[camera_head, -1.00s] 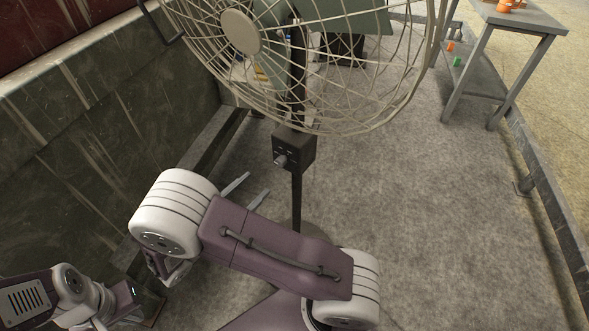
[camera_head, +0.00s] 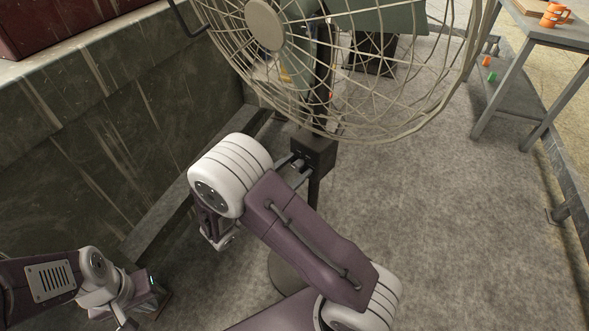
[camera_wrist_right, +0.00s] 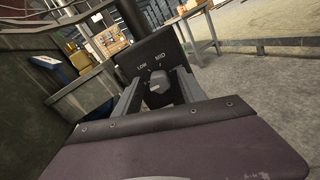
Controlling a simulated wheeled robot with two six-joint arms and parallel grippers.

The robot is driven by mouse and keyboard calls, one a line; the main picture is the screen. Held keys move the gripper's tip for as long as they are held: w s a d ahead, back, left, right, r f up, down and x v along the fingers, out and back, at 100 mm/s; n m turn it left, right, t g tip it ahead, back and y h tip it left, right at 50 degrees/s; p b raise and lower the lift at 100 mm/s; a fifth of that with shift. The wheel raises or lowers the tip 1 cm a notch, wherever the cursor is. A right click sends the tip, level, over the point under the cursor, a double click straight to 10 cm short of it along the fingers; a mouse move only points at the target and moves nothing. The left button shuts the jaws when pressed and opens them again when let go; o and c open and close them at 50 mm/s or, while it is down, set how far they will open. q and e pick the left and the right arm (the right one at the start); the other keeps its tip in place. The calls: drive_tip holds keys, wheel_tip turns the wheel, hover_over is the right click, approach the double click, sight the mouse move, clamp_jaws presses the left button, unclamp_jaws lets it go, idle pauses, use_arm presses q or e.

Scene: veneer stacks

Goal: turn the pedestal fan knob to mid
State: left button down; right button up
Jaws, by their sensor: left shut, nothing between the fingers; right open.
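The pedestal fan's dark control box (camera_head: 314,152) sits on its post below the wire cage. It also shows in the right wrist view (camera_wrist_right: 146,52), with the words LOW and MID readable. The grey knob (camera_wrist_right: 158,94) sticks out of its face; its setting is unclear. My right gripper (camera_head: 297,171) is open at the box front. In the wrist view its fingers (camera_wrist_right: 157,92) lie on either side of the knob; I cannot tell whether they touch it. My left gripper (camera_head: 150,292) is shut and empty at the lower left, away from the fan.
The fan cage (camera_head: 345,85) hangs over the box. A stained dark wall (camera_head: 110,120) runs along the left. A grey table (camera_head: 560,32) with an orange mug (camera_head: 552,14) stands at the upper right. The concrete floor (camera_head: 455,230) to the right is clear.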

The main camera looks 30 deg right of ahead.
clamp_jaws()
